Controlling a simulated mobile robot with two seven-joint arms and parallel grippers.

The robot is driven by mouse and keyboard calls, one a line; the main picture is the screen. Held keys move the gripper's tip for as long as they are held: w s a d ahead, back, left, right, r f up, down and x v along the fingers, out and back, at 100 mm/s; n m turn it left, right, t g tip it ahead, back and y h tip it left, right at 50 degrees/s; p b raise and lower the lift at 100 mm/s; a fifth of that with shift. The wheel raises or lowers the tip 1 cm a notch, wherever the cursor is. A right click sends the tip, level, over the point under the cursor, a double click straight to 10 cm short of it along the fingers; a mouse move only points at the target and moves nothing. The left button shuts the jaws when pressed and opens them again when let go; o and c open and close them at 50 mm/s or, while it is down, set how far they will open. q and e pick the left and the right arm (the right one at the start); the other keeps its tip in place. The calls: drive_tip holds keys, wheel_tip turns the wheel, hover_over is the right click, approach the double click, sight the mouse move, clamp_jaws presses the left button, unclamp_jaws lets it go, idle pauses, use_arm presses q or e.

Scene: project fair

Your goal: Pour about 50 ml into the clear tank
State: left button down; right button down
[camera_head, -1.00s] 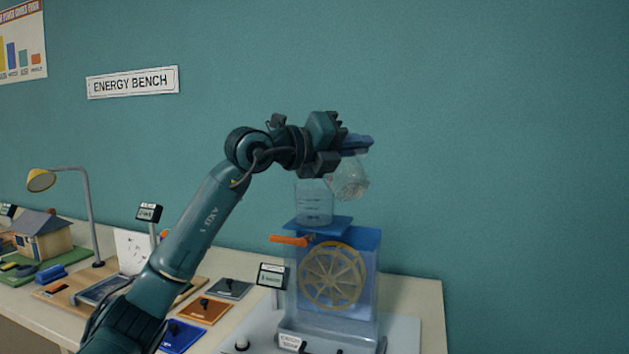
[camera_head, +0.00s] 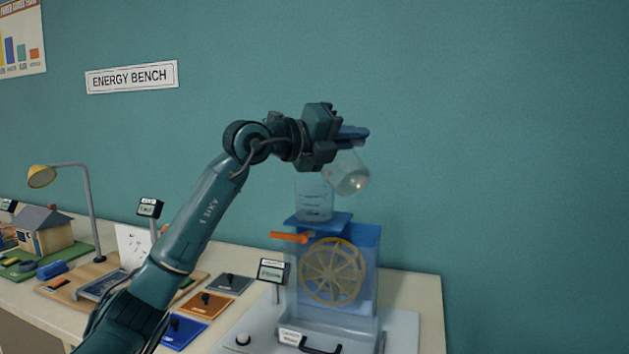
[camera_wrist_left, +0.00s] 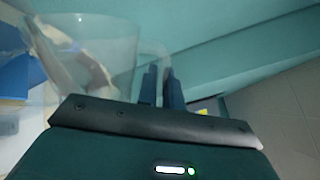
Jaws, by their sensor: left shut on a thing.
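My left gripper (camera_head: 345,134) is shut on a clear jug (camera_head: 347,173) and holds it tilted above the water-wheel stand. In the left wrist view the jug (camera_wrist_left: 100,50) shows beside the gripper's fingers (camera_wrist_left: 161,86). The clear tank (camera_head: 313,199) has level marks on its wall and stands upright on the blue top of the stand. The jug is up and to the right of the tank's rim in the head view. I cannot tell how much liquid is in either. My right gripper is not in view.
The stand (camera_head: 366,290) holds a yellow wheel (camera_head: 333,271), and an orange lever (camera_head: 290,237) sticks out left below the tank. A small display (camera_head: 273,271) stands beside it. A yellow lamp (camera_head: 42,177), a model house (camera_head: 42,232) and coloured plates occupy the bench's left.

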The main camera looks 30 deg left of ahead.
use_arm(q)
drive_tip(key=shift+w+a+r, duration=0.15)
drive_tip(key=shift+a+r, duration=0.05)
drive_tip(key=shift+a, duration=0.1)
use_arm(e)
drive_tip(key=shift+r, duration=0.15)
use_arm(q)
drive_tip(key=shift+w+a+r+n+p, duration=0.1)
drive_tip(key=shift+a+r+n+p, duration=0.05)
drive_tip(key=shift+n+p, duration=0.2)
drive_tip(key=shift+w+a+r+n+p, duration=0.15)
drive_tip(key=shift+a+r+n+p, duration=0.15)
drive_tip(key=shift+r+n+p, duration=0.15)
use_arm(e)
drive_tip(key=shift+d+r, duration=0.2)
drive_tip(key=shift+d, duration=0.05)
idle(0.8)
use_arm(q)
drive_tip(key=shift+f, duration=0.1)
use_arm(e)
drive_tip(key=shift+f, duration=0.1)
